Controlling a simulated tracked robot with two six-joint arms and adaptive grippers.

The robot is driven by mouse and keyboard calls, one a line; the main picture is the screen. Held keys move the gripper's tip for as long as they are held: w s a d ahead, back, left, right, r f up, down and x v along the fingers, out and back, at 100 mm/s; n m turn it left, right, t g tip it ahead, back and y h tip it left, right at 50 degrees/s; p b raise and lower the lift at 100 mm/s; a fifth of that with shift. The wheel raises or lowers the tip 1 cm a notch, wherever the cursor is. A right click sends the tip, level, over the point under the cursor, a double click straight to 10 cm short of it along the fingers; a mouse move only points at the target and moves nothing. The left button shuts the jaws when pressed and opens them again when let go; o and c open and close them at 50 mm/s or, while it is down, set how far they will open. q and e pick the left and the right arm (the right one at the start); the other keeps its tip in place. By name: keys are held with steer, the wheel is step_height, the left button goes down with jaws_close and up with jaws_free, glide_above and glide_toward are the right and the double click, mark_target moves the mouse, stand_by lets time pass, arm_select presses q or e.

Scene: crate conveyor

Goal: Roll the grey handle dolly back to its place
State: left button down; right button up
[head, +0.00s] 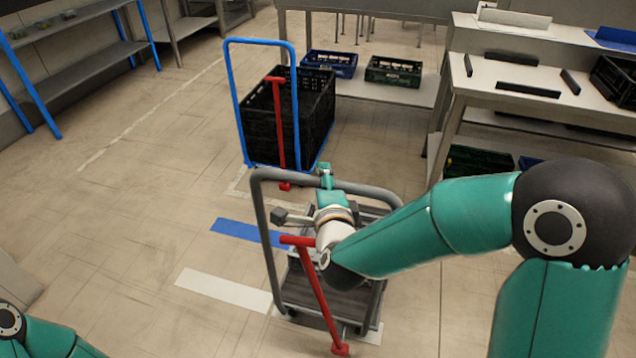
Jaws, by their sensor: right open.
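The grey handle dolly (262,230) stands on the floor in the lower middle of the head view. Its tall grey hoop handle is upright, and its dark, low deck lies behind the hoop, partly hidden by my right arm. A red T-topped bar (318,295) stands in front of the deck, slightly tilted. My right gripper (301,197) is open, close to the upper part of the hoop. I cannot tell whether it touches the handle. My left arm shows only at the bottom left corner, with its gripper out of view.
A blue handle dolly (236,105) carrying black crates (318,110) stands behind. A blue stripe (248,233), a white stripe (222,290) and white corner marks lie on the floor around the grey dolly. A workbench (480,95) stands right. Floor at left is clear.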

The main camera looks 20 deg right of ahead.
jaws_close()
